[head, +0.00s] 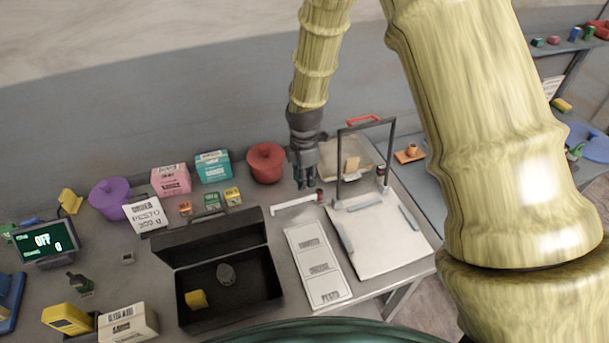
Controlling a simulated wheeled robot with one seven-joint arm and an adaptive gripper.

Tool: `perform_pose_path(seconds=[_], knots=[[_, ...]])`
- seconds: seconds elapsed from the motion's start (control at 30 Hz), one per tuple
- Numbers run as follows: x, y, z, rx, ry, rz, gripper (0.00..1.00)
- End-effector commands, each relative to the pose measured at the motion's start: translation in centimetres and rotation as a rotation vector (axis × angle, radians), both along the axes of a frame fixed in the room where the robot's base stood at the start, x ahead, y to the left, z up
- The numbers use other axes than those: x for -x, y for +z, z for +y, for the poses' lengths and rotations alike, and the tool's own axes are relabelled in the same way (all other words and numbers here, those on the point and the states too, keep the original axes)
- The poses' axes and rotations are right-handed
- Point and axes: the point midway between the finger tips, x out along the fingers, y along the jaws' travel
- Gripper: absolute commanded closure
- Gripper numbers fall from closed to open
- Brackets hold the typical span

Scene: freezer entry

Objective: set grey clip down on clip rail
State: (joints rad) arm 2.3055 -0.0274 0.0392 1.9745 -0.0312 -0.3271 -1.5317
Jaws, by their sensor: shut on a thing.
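My gripper (306,181) points down over the back middle of the grey table, its dark fingers close together. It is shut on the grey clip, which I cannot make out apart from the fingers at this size. A narrow white bar (292,206), which looks like the clip rail, lies on the table just below and in front of the fingertips. I cannot tell the height of the gripper above it.
A pale board with a dark upright frame (338,165) stands close on the right. A red pot (265,162) is close on the left. A white label card (320,268) lies in front. An open black case (196,325) is at front left.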

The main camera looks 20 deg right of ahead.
Motion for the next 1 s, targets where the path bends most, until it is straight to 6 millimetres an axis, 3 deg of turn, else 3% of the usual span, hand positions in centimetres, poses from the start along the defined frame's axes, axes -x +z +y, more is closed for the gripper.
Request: perform_pose_path(seconds=[0.53, 1.0], knots=[[0.1, -4.0, -0.2, 0.0, -0.003, 0.0, 0.92], [0.1, -4.6, -0.2, 0.0, -0.002, 0.0, 0.92]])
